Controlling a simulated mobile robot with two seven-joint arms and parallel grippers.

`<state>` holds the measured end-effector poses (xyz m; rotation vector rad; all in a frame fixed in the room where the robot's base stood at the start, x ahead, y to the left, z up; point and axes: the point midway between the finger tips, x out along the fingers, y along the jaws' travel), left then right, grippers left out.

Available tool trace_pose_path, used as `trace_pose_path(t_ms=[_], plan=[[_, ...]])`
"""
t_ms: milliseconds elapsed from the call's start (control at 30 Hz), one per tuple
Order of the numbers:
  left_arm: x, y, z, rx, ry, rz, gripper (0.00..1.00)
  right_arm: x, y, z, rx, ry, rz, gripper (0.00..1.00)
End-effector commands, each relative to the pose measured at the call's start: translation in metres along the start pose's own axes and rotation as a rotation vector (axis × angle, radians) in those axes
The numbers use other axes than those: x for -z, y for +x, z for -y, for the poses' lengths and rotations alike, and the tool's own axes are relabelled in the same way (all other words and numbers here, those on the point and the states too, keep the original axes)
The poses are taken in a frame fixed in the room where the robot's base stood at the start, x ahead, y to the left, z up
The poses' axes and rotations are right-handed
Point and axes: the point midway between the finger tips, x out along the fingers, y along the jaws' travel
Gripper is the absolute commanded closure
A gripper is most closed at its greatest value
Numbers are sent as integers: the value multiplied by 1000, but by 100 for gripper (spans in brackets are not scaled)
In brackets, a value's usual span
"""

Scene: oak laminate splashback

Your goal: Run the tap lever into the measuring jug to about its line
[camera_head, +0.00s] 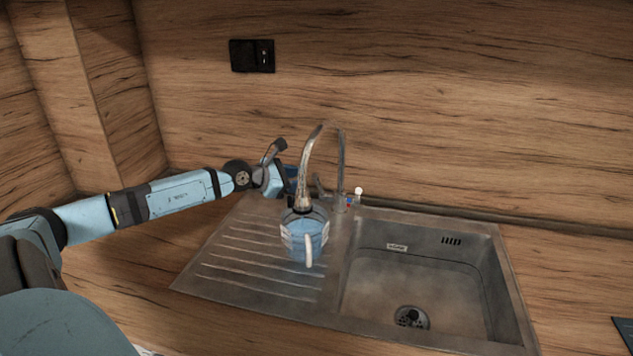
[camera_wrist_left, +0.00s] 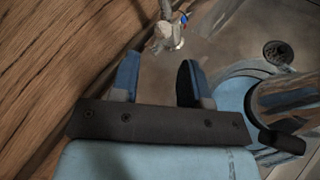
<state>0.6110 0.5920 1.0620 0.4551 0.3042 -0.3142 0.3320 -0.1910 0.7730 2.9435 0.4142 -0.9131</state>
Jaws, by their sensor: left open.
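The measuring jug (camera_head: 297,240), clear with a bluish tint and a pale handle, stands on the ridged drainer under the tap's curved spout (camera_head: 312,143). Bluish water shows in it, but I cannot read its level against the line. It also shows at the right of the wrist view (camera_wrist_left: 237,92). The tap lever, with a white knob (camera_head: 358,190), is at the tap's base; the knob also shows in the wrist view (camera_wrist_left: 174,43). My left gripper (camera_head: 293,180) is behind the spout, partly hidden. In the wrist view its open, empty fingers (camera_wrist_left: 160,68) point at the tap base, apart from the knob.
The steel sink bowl (camera_head: 425,280) with its drain (camera_head: 411,317) is empty, right of the drainer (camera_head: 245,262). A black socket (camera_head: 252,56) is on the wooden splashback behind. A dark flat object (camera_head: 624,332) lies at the far right edge.

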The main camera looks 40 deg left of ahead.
Motion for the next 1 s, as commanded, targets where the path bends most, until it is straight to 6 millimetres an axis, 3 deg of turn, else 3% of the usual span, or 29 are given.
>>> trace_pose_path(t_ms=[500, 967, 1000], plan=[[-1, 64, 0, 0, -2, 3, 58, 1, -1, 0, 0, -2, 1, 73], [0, 76, 1, 2, 1, -1, 58, 0, -1, 0, 0, -3, 1, 73], [0, 76, 1, 2, 1, 0, 63, 0, -1, 0, 0, -3, 1, 73]])
